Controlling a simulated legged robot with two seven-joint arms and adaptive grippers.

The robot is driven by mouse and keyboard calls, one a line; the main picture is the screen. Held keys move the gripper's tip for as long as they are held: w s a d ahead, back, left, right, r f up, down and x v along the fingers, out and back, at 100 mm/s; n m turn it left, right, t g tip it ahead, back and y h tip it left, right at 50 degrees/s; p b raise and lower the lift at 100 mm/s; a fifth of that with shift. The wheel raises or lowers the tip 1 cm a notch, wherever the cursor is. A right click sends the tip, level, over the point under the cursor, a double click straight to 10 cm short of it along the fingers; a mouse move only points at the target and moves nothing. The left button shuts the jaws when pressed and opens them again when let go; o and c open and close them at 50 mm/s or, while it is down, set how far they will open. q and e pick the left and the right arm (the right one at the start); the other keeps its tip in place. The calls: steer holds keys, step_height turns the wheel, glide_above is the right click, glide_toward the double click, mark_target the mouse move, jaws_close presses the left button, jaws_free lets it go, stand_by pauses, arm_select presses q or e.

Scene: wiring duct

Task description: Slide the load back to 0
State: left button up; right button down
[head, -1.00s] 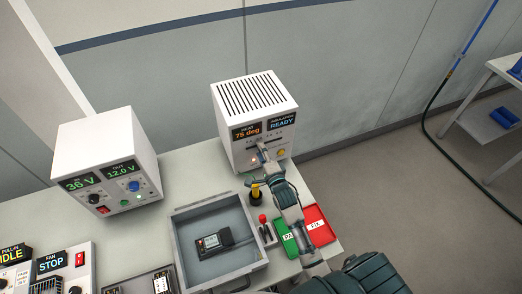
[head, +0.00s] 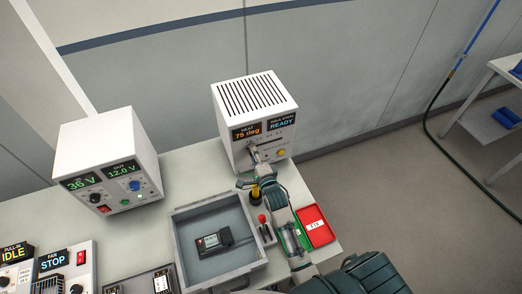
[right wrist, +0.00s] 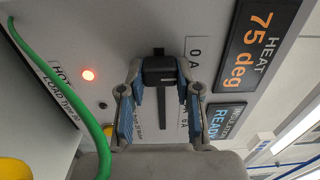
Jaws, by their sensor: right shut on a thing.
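The white load box (head: 254,98) stands at the back of the bench, with displays for heat at 75 deg and insulation READY. Its black slider knob (right wrist: 159,70) shows in the right wrist view at the top end of a dark slot, beside the 0 A label (right wrist: 194,50). The 6 A label is near the slot's other end. My right gripper (head: 253,153) is at the left of the box front in the head view. Its fingers, in the right wrist view (right wrist: 160,80), are shut on the knob. My left gripper is not in view.
A red lamp (right wrist: 88,75) marked HOT is lit beside the slot. A green cable (right wrist: 75,90) crosses the wrist view. A grey tray (head: 180,245) holding a black device, a red-tipped lever (head: 262,219) and a red bin (head: 318,232) lie near my right arm.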

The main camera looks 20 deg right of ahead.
steer(key=shift+a+f, duration=0.25)
steer(key=shift+a, duration=0.25)
steer(key=shift+d+f, duration=0.1)
steer(key=shift+d, duration=0.1)
steer(key=c, duration=0.8)
jaws_free()
steer(key=shift+a, duration=0.2)
steer(key=shift+w+a, duration=0.1)
steer(key=shift+a, duration=0.2)
steer(key=shift+a+r, duration=0.1)
steer(key=shift+r, duration=0.1)
steer(key=shift+s, duration=0.2)
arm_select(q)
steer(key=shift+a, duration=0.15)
arm_select(e)
steer(key=s+a, duration=0.1)
steer(key=s, duration=1)
steer(key=shift+s, duration=0.3)
